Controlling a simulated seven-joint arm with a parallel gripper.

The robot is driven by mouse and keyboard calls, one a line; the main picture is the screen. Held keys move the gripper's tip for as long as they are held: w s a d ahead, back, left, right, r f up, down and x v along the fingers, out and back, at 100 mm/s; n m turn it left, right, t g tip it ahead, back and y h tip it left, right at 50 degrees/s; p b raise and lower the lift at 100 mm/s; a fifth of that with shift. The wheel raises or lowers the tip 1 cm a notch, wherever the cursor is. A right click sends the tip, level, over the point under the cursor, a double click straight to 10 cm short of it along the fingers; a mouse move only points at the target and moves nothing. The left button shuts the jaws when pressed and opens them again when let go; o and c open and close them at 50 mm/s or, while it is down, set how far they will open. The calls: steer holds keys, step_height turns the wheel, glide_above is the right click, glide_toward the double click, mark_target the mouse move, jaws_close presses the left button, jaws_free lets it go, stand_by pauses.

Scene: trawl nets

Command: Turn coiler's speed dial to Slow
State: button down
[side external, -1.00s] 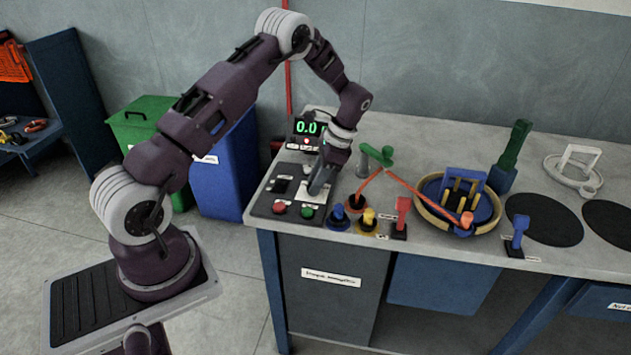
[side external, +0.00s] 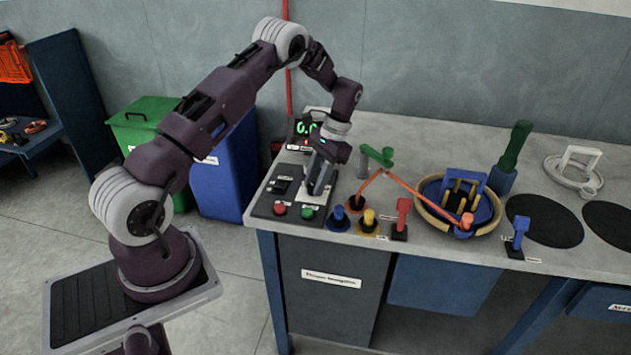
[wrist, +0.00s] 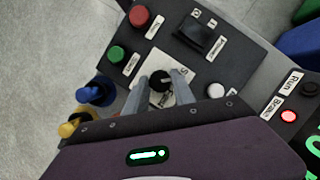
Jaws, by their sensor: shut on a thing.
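The speed dial (wrist: 160,80) is a small black knob on a white plate (wrist: 184,96) of the coiler's dark control panel (side external: 262,206). In the wrist view my gripper (wrist: 161,78) has its two grey fingers on either side of the dial, shut on it. In the side view my gripper (side external: 318,190) points down over the white plate, and the fingers hide the dial there. The lettering on the plate is partly covered by the fingers, so I cannot read the dial's setting.
The panel also carries a red button (wrist: 140,16), a green button (wrist: 116,54), a black switch (wrist: 194,34) and a white button (wrist: 216,90). A green-digit display (side external: 305,128) stands behind. Blue (side external: 338,218) and yellow (side external: 368,220) pegs stand close to the right.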

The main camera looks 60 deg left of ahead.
stand_by(0.3)
steer(key=c, duration=1.1)
jaws_free()
steer(key=shift+r, duration=0.15)
steer(key=w+d+r+t, duration=0.1)
steer(key=d+r, duration=0.1)
steer(key=r, duration=0.6)
steer(key=w+d+r+t, duration=0.1)
steer(key=d+r, duration=0.1)
steer(key=r, duration=0.5)
steer(key=s+d+r+t, duration=0.3)
steer(key=s+d+r, duration=0.35)
steer(key=r, duration=0.35)
steer(key=s+d+t, duration=0.1)
steer(key=s+d, duration=0.2)
steer(key=s, duration=0.3)
steer(key=s+d+r+t, duration=0.1)
steer(key=s+d+t, duration=0.1)
steer(key=s+d, duration=0.2)
steer(key=s+d+t, duration=0.2)
steer(key=s+d, duration=0.1)
steer(key=s, duration=0.7)
steer(key=shift+d+r, duration=0.15)
steer(key=shift+r, duration=0.15)
